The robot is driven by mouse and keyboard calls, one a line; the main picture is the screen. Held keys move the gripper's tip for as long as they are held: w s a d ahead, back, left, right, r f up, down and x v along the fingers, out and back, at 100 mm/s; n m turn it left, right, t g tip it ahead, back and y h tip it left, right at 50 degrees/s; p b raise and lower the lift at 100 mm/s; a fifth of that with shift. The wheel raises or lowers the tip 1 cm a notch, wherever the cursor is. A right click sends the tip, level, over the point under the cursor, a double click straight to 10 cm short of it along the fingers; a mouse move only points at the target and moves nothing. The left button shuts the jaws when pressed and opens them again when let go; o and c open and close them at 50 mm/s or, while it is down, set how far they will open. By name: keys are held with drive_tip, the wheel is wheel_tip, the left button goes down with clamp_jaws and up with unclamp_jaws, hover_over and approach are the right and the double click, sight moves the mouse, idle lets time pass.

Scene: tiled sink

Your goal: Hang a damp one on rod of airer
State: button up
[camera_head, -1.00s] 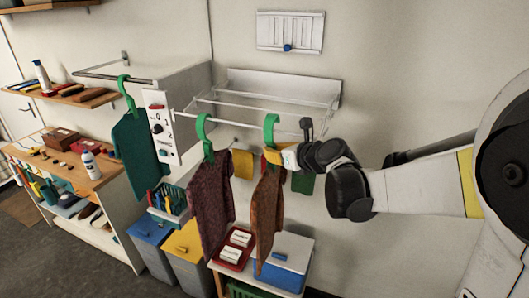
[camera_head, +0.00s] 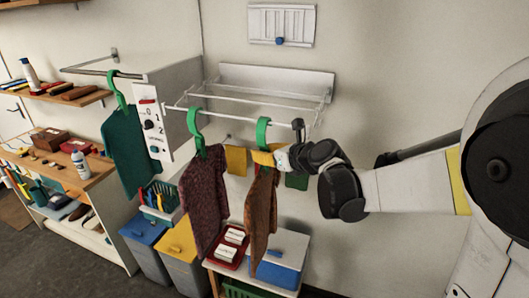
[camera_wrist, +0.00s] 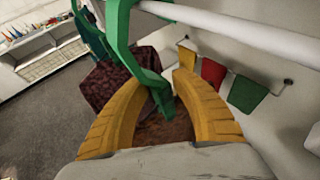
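A rust-brown garment (camera_head: 260,205) hangs from a green hanger (camera_head: 263,128) near the right part of the white airer's front rod (camera_head: 235,118). My gripper (camera_head: 262,158), with yellow fingers, is at this hanger just below its hook. In the wrist view the fingers (camera_wrist: 160,88) close around the lower neck of the green hanger (camera_wrist: 137,62), and its hook passes at the white rod (camera_wrist: 240,32). Whether the hook bears on the rod is hard to tell. A maroon speckled garment (camera_head: 203,195) on another green hanger (camera_head: 194,128) hangs from the rod to the left.
A teal garment (camera_head: 125,150) hangs from a separate rail (camera_head: 95,72) at left. A switch box (camera_head: 155,130) stands beside the airer. Small yellow, red and green cloths (camera_wrist: 247,92) hang behind. Below are a red tray (camera_head: 231,252) and a blue box (camera_head: 273,272).

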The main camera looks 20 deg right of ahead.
drive_tip(key=v, duration=1.1)
drive_tip(key=s+a+f+n+g+h+b, duration=0.1)
drive_tip(key=s+f+n+g+b, duration=0.1)
drive_tip(key=s+f+n+b, duration=0.4)
drive_tip(key=s+a+f+n+g+h+b, duration=0.1)
drive_tip(key=s+f+n+g+h+b, duration=0.1)
drive_tip(key=s+f+n+b, duration=0.5)
drive_tip(key=s+a+f+n+g+h+b, duration=0.1)
drive_tip(key=s+f+n+b, duration=0.6)
drive_tip(key=f+n, duration=0.9)
drive_tip(key=n, duration=0.3)
drive_tip(key=shift+s+a+f+g+h, duration=0.2)
drive_tip(key=shift+f+g+h, duration=0.1)
drive_tip(key=shift+g, duration=0.1)
drive_tip(key=shift+w, duration=0.1)
